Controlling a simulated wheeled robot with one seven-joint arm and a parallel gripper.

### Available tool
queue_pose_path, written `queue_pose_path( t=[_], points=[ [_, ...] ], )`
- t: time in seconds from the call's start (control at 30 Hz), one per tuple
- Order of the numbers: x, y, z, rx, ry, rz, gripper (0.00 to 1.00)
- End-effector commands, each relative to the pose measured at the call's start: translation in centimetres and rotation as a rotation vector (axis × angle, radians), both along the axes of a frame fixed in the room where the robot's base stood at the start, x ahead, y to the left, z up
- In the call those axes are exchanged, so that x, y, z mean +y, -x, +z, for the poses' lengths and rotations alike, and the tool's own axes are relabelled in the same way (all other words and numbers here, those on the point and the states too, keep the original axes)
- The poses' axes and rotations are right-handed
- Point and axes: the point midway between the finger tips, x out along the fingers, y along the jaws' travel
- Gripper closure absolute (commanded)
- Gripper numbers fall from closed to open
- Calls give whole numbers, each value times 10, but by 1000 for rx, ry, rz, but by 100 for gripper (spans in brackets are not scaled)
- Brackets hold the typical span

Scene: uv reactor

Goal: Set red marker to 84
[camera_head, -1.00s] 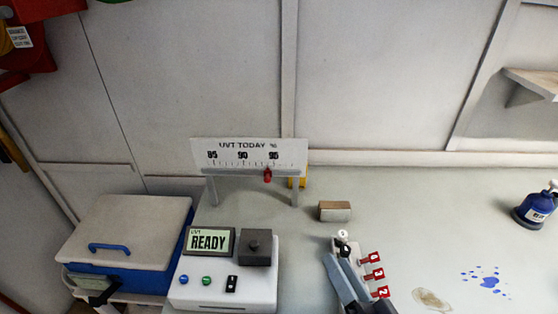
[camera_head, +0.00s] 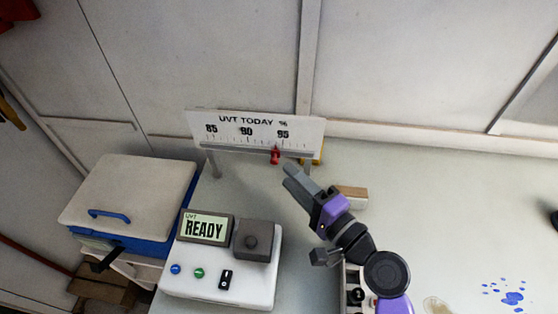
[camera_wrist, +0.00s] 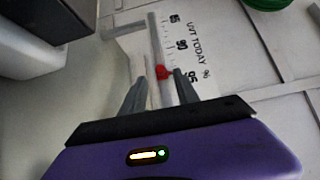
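The red marker (camera_head: 275,156) sits on the rail along the lower edge of the white "UVT TODAY %" scale board (camera_head: 230,121), just left of the 95 label. My gripper (camera_head: 289,172) is just in front of and slightly right of the marker, pointing at the board. In the wrist view its two fingers (camera_wrist: 157,82) are apart with nothing held. The red marker (camera_wrist: 163,72) shows there just beyond the fingertips, between them and nearer the right one. I cannot tell whether a finger touches it.
A white device (camera_head: 215,290) with a READY screen and a dark grey block stands in front of the board. A blue box with a pale lid (camera_head: 130,190) is at left. A small tan and white block (camera_head: 352,196) lies right of my gripper. Table at right is mostly clear.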

Motion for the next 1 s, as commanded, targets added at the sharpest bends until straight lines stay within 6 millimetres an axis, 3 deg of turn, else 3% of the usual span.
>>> queue_pose_path(
  t=[0.3, 0.7, 0.9, 1.0],
  points=[
    [31, -33, 2, -1, 1, -1, 63],
    [36, -39, 0, -1, 2, -2, 63],
    [36, -39, 0, -1, 2, -2, 100],
    [36, -39, 0, 0, 3, -2, 100]
  ],
)
